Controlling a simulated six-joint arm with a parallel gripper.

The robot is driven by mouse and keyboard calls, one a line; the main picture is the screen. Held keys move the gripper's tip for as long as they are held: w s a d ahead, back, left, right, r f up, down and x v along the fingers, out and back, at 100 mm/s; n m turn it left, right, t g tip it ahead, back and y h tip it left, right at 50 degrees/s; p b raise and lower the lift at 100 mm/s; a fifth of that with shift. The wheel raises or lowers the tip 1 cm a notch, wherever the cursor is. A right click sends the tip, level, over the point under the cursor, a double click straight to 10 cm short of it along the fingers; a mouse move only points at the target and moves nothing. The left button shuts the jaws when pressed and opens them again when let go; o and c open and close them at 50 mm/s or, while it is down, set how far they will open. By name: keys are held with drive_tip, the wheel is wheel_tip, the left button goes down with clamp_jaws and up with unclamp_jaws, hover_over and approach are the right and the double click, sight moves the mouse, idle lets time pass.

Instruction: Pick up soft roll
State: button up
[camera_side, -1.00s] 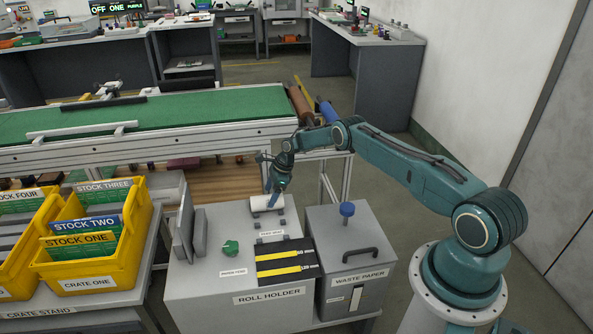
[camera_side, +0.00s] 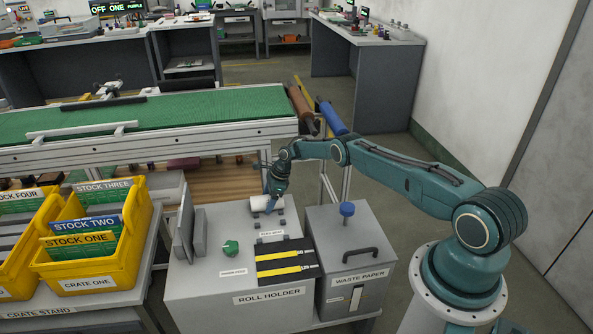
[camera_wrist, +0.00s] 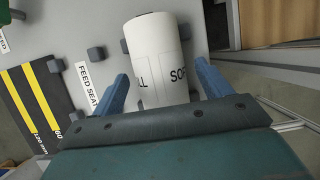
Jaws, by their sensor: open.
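The soft roll (camera_wrist: 155,45) is a white cylinder with black lettering, partly hidden in the wrist view by the gripper body. In the side view the roll (camera_side: 262,204) lies on top of the grey roll holder (camera_side: 210,275), at its back. My gripper (camera_wrist: 162,85) is open, with one blue finger on each side of the roll and gaps still showing. In the side view my gripper (camera_side: 272,207) is down at the roll and hides part of it.
Small grey blocks stand around the roll beside the feed seat label (camera_wrist: 88,88). A green knob (camera_side: 230,248) and a black-and-yellow plate (camera_side: 285,262) are on the holder. The waste paper bin (camera_side: 352,240) stands to the right, the green conveyor (camera_side: 190,118) behind.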

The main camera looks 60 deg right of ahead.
sight(268, 196)
drive_tip(key=shift+c, duration=0.3)
drive_tip(key=c, duration=1.2)
drive_tip(key=shift+o, duration=0.2)
drive_tip(key=shift+r, duration=0.25)
wheel_tip(268, 196, up, 20)
drive_tip(key=shift+f, duration=0.2)
drive_tip(key=shift+f, duration=0.1)
